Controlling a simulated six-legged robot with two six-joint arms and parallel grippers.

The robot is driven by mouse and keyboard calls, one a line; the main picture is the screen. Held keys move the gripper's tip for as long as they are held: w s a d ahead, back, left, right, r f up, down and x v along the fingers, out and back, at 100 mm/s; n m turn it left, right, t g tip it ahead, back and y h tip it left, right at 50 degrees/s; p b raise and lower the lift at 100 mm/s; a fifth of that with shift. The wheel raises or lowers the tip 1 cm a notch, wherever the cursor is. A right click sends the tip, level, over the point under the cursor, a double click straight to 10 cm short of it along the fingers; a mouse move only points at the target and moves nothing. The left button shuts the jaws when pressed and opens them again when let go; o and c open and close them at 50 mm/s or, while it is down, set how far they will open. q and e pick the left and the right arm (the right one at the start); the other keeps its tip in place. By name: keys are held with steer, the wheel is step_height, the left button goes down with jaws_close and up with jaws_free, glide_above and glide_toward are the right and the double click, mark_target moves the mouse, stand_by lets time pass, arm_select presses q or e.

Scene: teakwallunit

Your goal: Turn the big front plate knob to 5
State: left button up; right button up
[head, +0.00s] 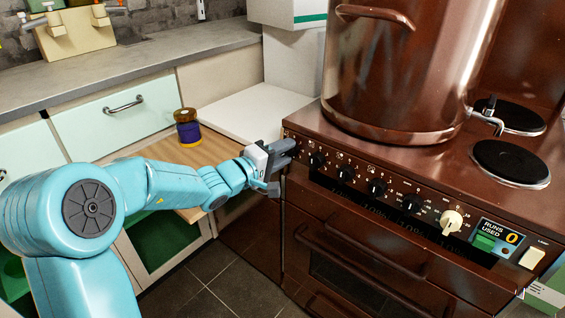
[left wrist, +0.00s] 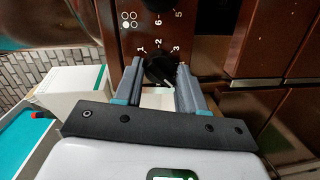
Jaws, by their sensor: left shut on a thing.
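The brown stove's control panel (head: 392,196) carries a row of dark knobs. My left gripper (head: 284,152) is at the far left end of this row, and it hides the knob there in the head view. In the left wrist view, the gripper (left wrist: 160,88) is shut on that dark knob (left wrist: 161,68), with one finger on each side. Printed numbers, among them 1, 2, 3 and 6, surround the knob. A symbol of small circles (left wrist: 129,19), one filled, is beside it. I cannot tell which number the knob points to. My right gripper is not in view.
A large brown pot (head: 395,85) stands on the stove, with bare dark plates (head: 511,163) to its right. Other dark knobs (head: 376,187) and a cream knob (head: 451,222) continue rightward. A jar (head: 188,127) stands on the wooden board behind my left arm.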

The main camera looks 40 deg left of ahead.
arm_select(q)
steer(key=shift+r, duration=0.15)
stand_by(0.3)
steer(key=o, duration=1)
steer(key=s+a, duration=0.1)
steer(key=s, duration=0.4)
steer(key=s+r, duration=0.1)
steer(key=s, duration=0.4)
steer(key=s+a, duration=0.1)
steer(key=s, duration=0.5)
steer(key=shift+a+r+p, duration=0.15)
steer(key=shift+a+p, duration=0.2)
steer(key=shift+p, duration=0.05)
